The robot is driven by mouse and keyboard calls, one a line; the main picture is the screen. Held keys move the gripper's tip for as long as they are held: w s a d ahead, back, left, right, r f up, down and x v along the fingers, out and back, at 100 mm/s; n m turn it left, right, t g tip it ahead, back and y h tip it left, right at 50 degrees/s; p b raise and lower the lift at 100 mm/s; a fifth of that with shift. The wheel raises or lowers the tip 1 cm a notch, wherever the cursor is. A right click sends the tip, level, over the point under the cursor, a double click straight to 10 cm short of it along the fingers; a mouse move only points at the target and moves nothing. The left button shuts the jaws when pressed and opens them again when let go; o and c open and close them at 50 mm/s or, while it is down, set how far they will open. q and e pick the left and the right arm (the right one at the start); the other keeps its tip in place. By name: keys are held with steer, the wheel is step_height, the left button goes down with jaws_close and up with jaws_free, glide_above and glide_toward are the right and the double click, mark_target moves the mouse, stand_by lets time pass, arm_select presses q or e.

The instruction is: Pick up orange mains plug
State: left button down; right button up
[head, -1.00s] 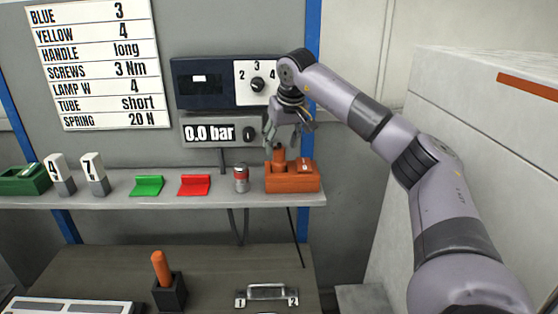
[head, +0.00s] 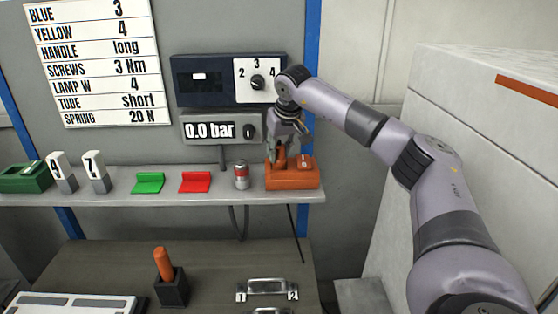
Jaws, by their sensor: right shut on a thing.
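The orange mains plug (head: 281,161) stands in the left part of an orange holder (head: 292,182) at the right end of the shelf. My right gripper (head: 280,152) points down from above and is shut on the plug. Its fingers hide part of the plug. The plug's lower end is hidden in or behind the holder, and I cannot see any gap under it. My left gripper is not in view.
The shelf (head: 120,201) also holds a red-topped can (head: 241,175), red (head: 195,182) and green (head: 148,183) holders, two numbered blocks and a green box (head: 26,177). A pressure panel (head: 212,130) is just left of my gripper. A white cabinet stands at right.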

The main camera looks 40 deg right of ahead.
jaws_close()
